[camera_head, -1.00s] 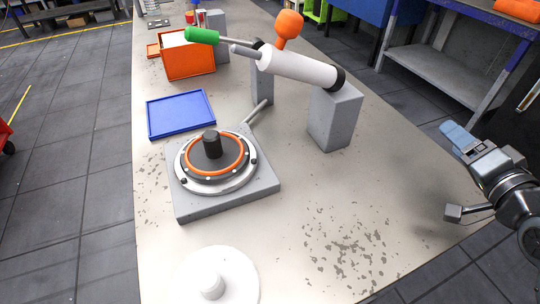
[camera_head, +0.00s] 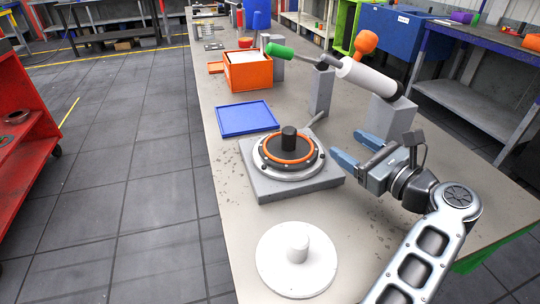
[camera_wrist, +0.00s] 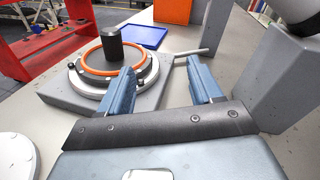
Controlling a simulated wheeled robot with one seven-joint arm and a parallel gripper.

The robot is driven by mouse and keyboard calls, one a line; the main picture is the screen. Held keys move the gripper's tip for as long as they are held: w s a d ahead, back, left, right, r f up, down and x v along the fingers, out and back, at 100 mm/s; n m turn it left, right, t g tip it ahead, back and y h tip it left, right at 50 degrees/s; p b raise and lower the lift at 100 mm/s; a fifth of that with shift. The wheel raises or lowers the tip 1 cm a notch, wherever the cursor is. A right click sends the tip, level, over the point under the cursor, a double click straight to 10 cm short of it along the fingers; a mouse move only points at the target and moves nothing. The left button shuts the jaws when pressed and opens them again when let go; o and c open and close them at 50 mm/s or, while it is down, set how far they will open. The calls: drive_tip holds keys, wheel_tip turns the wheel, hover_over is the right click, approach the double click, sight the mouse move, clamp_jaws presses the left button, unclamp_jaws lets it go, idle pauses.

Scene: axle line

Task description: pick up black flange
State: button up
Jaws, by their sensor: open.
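The black flange (camera_head: 289,138) has an upright black hub, which also shows in the wrist view (camera_wrist: 112,46). It sits in an orange ring (camera_head: 289,158) on a round silver fixture (camera_head: 263,169) with a grey square base (camera_head: 290,189). My gripper (camera_head: 357,147) is open and empty, to the right of the fixture in the head view. In the wrist view its two blue fingers (camera_wrist: 160,77) are spread, with the flange beyond and to the left of them. The fingers are apart from the flange.
A white round flanged part (camera_head: 296,262) lies on the table in front. A blue tray (camera_head: 247,119) and an orange bin (camera_head: 248,71) stand behind. A white roller (camera_head: 365,78) rests on grey blocks (camera_head: 390,119) at the right. A red cart (camera_head: 25,125) stands at far left.

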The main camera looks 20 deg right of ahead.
drive_tip(key=m+y, duration=0.2)
approach(294, 137)
drive_tip(key=shift+w+a+f, duration=0.15)
drive_tip(key=shift+w+f, duration=0.35)
drive_tip(key=shift+w, duration=0.3)
drive_tip(key=shift+w+a, duration=0.2)
drive_tip(key=shift+a, duration=0.05)
drive_tip(key=x, duration=0.2)
drive_tip(key=p+x, duration=0.1)
drive_tip(key=x, duration=0.3)
drive_tip(key=shift+r+p, duration=0.3)
drive_tip(key=shift+r, duration=0.1)
drive_tip(key=shift+w+a, duration=0.2)
drive_tip(key=shift+w, duration=0.35)
drive_tip(key=shift+c, duration=0.4)
clamp_jaws()
